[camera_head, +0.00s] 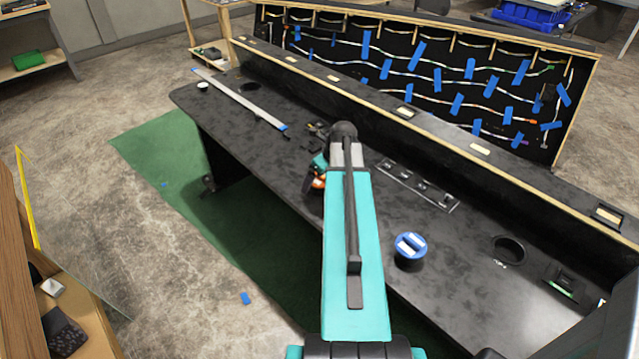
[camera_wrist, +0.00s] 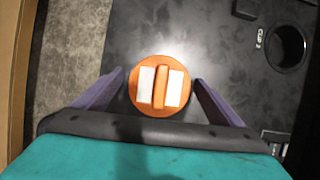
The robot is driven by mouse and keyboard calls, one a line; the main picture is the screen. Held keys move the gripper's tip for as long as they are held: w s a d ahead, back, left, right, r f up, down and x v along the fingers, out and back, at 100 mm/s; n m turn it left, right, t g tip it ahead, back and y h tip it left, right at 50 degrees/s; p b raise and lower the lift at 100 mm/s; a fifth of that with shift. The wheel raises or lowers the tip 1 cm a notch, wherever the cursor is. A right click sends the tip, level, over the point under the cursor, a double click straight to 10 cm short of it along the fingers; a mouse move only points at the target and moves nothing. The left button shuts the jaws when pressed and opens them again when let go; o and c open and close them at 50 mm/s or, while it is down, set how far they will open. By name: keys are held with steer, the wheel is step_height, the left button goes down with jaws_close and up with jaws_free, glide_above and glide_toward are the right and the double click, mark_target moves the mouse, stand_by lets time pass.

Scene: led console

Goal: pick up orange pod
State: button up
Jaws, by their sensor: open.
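The orange pod (camera_wrist: 160,87) is a round orange disc with a raised bar and two white patches. In the wrist view it sits on the black console top, centred between the two purple fingers of my gripper (camera_wrist: 158,84). The fingers are open, with one on each side of the pod; I cannot tell how high they are above it. In the head view a small part of the orange pod (camera_head: 318,183) shows left of my teal arm, and the arm hides most of my gripper.
A blue pod (camera_head: 410,245) stands on the console (camera_head: 300,175) right of my arm. A long metal bar (camera_head: 240,100) lies at the left. A round hole (camera_head: 508,249) is at the right; a cup hole (camera_wrist: 286,47) shows in the wrist view. A ledge (camera_head: 360,90) runs behind.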

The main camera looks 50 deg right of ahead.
steer(key=c, duration=1)
steer(key=shift+c, duration=0.2)
steer(key=shift+r, duration=0.2)
steer(key=shift+r+b, duration=0.85)
steer(key=shift+r, duration=3.95)
